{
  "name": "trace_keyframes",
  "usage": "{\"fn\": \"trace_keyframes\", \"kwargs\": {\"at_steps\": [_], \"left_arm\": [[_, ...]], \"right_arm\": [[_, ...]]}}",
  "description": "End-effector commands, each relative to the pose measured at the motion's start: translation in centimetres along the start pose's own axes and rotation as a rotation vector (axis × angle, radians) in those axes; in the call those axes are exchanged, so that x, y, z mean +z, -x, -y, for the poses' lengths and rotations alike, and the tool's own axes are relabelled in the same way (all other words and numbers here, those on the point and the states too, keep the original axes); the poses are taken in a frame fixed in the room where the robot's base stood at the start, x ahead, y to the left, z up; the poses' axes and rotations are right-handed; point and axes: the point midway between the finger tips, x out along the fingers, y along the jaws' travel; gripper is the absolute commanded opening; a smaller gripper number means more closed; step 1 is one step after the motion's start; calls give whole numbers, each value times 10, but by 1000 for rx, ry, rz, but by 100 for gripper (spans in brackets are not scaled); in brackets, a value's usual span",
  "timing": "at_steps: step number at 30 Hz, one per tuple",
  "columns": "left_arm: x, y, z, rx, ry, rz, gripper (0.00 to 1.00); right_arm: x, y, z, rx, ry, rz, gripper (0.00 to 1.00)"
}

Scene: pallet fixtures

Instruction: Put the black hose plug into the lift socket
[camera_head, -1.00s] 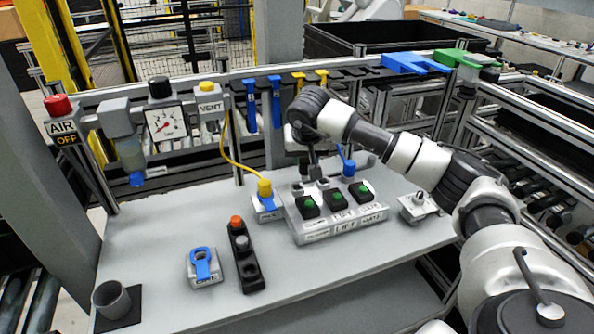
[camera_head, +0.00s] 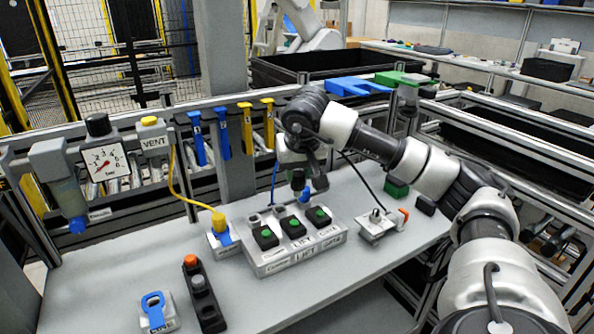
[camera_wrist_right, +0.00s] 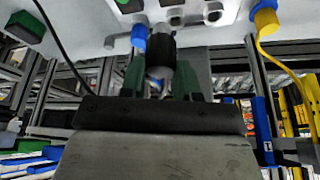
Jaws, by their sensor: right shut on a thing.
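My right gripper (camera_head: 298,188) is shut on the black hose plug (camera_wrist_right: 160,48), which sits between green fingertips in the right wrist view. In the head view the plug (camera_head: 298,182) hangs just above the back of the grey valve block (camera_head: 300,258). The block's middle label reads LIFT. In the wrist view the plug is close to the grey lift socket (camera_wrist_right: 176,17), beside a blue plug (camera_wrist_right: 139,36). Another grey socket (camera_wrist_right: 213,13) is empty. I cannot tell whether the black plug touches the lift socket. My left gripper is not in view.
A yellow plug (camera_head: 219,222) with a hose stands left of the block. A grey holder (camera_head: 376,227) is to the right. A button box (camera_head: 203,295) and a blue-ringed tag (camera_head: 154,312) lie in front. A black hose (camera_head: 370,185) curves behind the arm.

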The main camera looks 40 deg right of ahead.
Motion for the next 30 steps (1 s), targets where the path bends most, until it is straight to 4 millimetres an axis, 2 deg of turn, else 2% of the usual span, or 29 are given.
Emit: {"fn": "trace_keyframes", "kwargs": {"at_steps": [18, 30], "left_arm": [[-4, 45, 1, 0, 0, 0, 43], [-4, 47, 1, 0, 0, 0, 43]], "right_arm": [[-19, 44, 0, -1, -1, -1, 8], [-19, 46, 0, 0, 0, 0, 8]]}}
